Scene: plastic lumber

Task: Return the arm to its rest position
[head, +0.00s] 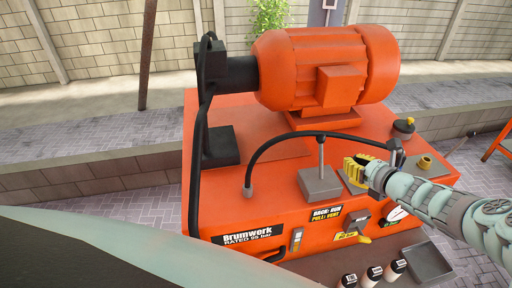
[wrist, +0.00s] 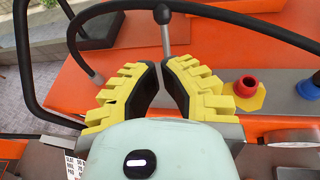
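My arm (head: 448,208) reaches in from the right over the orange machine (head: 285,215). My gripper (head: 354,170), with yellow ribbed fingers and black pads, points left above the machine's top. In the wrist view, my gripper (wrist: 161,66) is open: its fingers lean towards each other with a gap between the pads, and I see nothing held there. A grey lever with a ball top (wrist: 162,15) stands beyond the fingertips, in line with the gap. In the head view, the lever (head: 321,155) rises from a grey block left of my gripper; contact cannot be told.
A large orange motor (head: 325,68) stands at the back of the machine. A black hose (head: 262,150) arches beside my gripper. Red (wrist: 246,86) and blue (wrist: 310,88) fittings show right of the fingers. A grey tray (head: 428,262) and several small bottles (head: 372,275) are at the front.

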